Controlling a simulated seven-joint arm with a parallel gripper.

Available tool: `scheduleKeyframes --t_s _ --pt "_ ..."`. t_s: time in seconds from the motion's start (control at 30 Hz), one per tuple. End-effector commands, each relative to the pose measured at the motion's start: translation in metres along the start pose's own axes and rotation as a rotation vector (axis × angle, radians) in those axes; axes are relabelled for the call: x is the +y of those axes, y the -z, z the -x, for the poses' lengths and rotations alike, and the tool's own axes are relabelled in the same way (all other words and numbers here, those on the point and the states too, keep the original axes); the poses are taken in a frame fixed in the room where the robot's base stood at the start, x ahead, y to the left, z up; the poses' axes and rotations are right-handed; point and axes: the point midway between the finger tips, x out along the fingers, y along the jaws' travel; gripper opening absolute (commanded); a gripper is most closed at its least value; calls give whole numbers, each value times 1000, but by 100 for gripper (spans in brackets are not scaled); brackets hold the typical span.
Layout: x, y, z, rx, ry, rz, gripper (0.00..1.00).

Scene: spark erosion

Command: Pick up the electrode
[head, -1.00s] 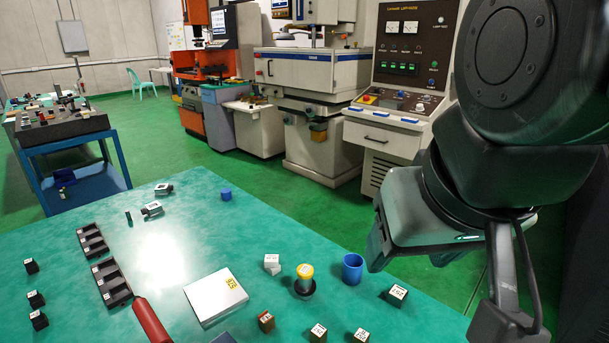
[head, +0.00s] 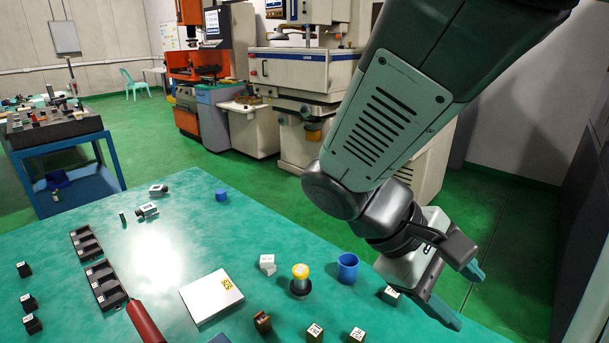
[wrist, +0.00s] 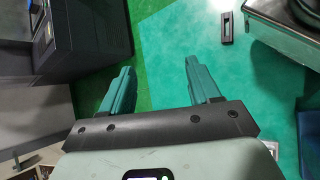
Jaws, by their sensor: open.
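Several small labelled blocks that could be the electrode stand on the green table (head: 160,270); I cannot tell which one it is. A brown block (head: 262,321) and two dark-sided blocks (head: 314,333) (head: 357,336) are at the front edge. A dark block with a white label (head: 390,295) is at the right, beside my gripper in the picture. Black blocks (head: 24,269) (head: 29,302) (head: 32,323) are at the left. My gripper (head: 462,295) is open and empty, off the table's right edge in the picture. Its parted fingers also show in the wrist view (wrist: 160,68).
A yellow-topped cylinder (head: 300,275), a blue cup (head: 347,268) and a pale block (head: 267,262) stand mid-right. A white box (head: 212,297), dark trays (head: 106,284) and a red handle (head: 145,322) lie further left. The table's back middle is mostly clear.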

Motion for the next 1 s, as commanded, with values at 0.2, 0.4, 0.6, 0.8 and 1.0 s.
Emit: scheduleKeyframes --t_s 0.2,0.4,0.6,0.8,1.0 --pt "21 47 -29 -244 -284 370 62" --pt "20 115 -50 -333 -555 692 62" --pt "-22 194 -76 -285 -806 989 62" --pt "-87 251 -98 -137 -983 1192 62" --pt "-135 275 -111 -11 -1061 1283 62"
